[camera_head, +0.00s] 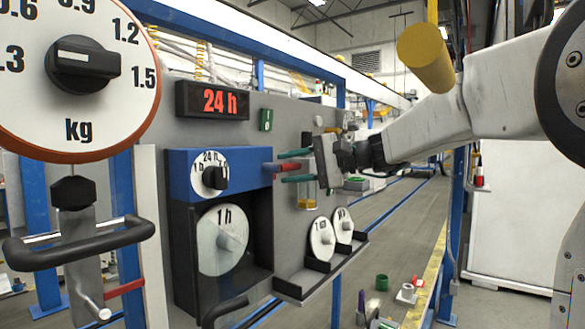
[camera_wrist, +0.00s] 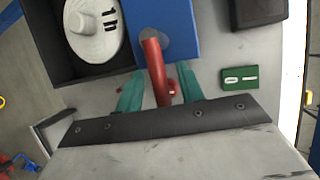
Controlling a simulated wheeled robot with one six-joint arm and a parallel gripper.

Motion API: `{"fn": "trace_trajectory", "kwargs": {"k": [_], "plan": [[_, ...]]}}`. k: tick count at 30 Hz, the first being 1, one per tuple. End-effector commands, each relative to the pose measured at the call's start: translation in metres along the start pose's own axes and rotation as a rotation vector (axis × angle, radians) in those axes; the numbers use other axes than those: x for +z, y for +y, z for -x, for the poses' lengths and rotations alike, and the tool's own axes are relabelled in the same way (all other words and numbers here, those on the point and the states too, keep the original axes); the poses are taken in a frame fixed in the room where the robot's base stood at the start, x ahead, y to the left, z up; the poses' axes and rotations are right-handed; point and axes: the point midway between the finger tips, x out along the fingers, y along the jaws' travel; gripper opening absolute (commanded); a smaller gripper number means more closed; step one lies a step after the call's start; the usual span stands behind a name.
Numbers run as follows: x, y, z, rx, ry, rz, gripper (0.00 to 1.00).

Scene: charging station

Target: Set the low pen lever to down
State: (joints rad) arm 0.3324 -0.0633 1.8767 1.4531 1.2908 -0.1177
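A red lever (camera_head: 282,167) sticks out from the right side of the blue box on the grey panel. It also shows in the wrist view (camera_wrist: 155,65), running from a round grey mount on the blue face toward my gripper. No label names it as the low pen lever. My gripper (camera_head: 296,166) has two teal fingers, one above and one below the lever in the head view. In the wrist view the fingers (camera_wrist: 155,92) stand apart on either side of the lever's end. Whether they touch it is unclear.
The blue box carries a 24 h dial (camera_head: 212,176) above a recess holding a 1 h disc (camera_head: 222,240). A lit 24 h display (camera_head: 212,101) and a green tag (camera_head: 265,120) are above. Two discs stand on a ledge (camera_head: 330,265). A kg dial and black handle (camera_head: 80,243) are left.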

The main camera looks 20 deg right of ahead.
Motion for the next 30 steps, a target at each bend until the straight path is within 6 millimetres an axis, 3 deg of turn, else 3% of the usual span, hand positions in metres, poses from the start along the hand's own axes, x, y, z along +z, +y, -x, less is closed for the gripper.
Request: {"fn": "trace_trajectory", "kwargs": {"k": [7,11,12,22,30], "plan": [[0.0000,0.0000,-0.0010,0.000,0.001,0.000,0.38],[0.0000,0.0000,-0.0008,0.000,0.001,0.001,0.02],[0.0000,0.0000,-0.0008,0.000,0.001,0.000,0.00],[-0.0001,0.0017,-0.0009,-0.012,-0.007,-0.029,0.00],[0.0001,0.0089,-0.0024,-0.070,-0.037,-0.171,0.00]]}}
